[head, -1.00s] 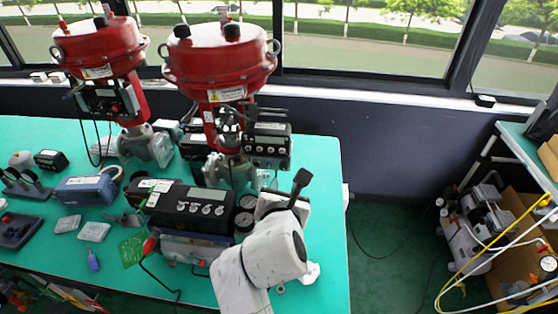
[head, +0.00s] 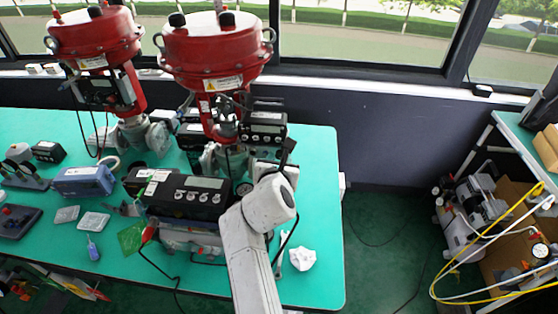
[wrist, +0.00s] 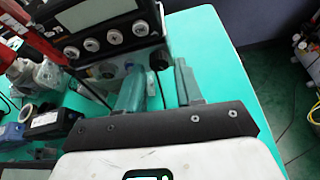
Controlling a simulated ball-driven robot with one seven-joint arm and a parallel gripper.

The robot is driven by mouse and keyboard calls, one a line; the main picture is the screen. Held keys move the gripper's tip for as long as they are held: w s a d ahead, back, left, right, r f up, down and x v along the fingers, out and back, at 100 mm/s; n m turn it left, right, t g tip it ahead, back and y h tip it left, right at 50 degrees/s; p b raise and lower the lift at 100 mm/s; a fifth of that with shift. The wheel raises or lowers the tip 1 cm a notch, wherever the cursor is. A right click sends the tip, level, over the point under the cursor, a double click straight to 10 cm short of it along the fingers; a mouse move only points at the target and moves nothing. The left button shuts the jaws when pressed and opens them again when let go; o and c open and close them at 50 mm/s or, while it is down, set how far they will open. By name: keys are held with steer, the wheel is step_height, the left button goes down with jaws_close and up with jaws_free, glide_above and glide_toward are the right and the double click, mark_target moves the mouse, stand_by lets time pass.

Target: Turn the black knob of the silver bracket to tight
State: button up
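In the wrist view my gripper (wrist: 158,84) is open, with its two fingers apart and nothing between them. A round black knob (wrist: 158,59) shows just beyond the fingertips, in line with the gap. Pale metal parts (wrist: 133,57) beside the knob look like the silver bracket, partly hidden by the positioner box and the left finger. I cannot tell the knob's turn angle. In the head view my white arm reaches over the table beside the front positioner (head: 187,196). My fingers, the knob and the bracket are hidden or too small to tell there.
The positioner with round buttons (wrist: 90,45) stands close to the left finger. A red valve actuator (head: 215,50) rises behind. The green tabletop (head: 318,200) is clear to the right, except for a crumpled white thing (head: 302,258). A cable hangs near the table front.

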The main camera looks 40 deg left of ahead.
steer(key=shift+w+a+f, duration=0.2)
steer(key=shift+w+a, duration=0.15)
jaws_close()
